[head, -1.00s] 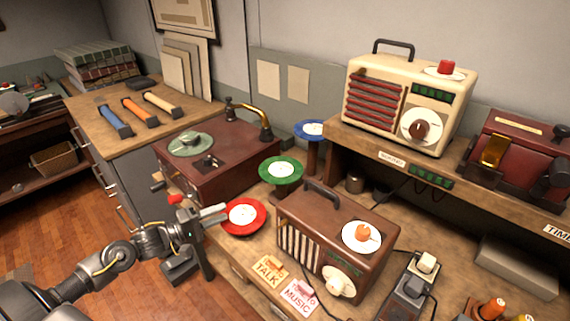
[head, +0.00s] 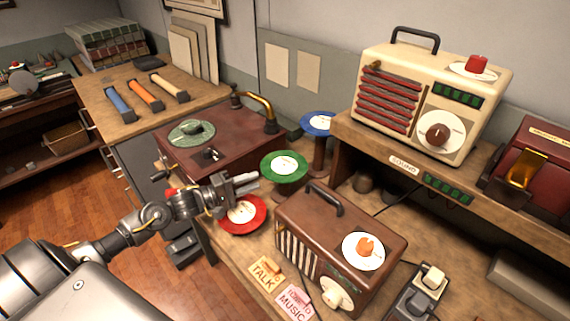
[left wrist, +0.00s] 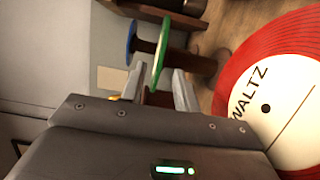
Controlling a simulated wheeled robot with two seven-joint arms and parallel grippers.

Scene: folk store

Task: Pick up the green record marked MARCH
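The green record (head: 284,166) has a white label and lies flat on a stand on the bench, between the red record (head: 243,215) and the blue record (head: 318,123). Its lettering is too small to read. My left gripper (head: 250,182) is just left of the green record, above the red one, with its fingers pointing at the green one. In the left wrist view the green record (left wrist: 160,56) shows edge-on, in line with the gap between the open fingers (left wrist: 164,85). I cannot tell whether they touch it. My right gripper is out of view.
The red record, marked WALTZ in the left wrist view (left wrist: 235,90), lies close beside the left gripper. A brown radio (head: 335,240) stands in front, right of the records. A record player (head: 225,150) stands behind left. A cream radio (head: 430,95) sits on a raised shelf.

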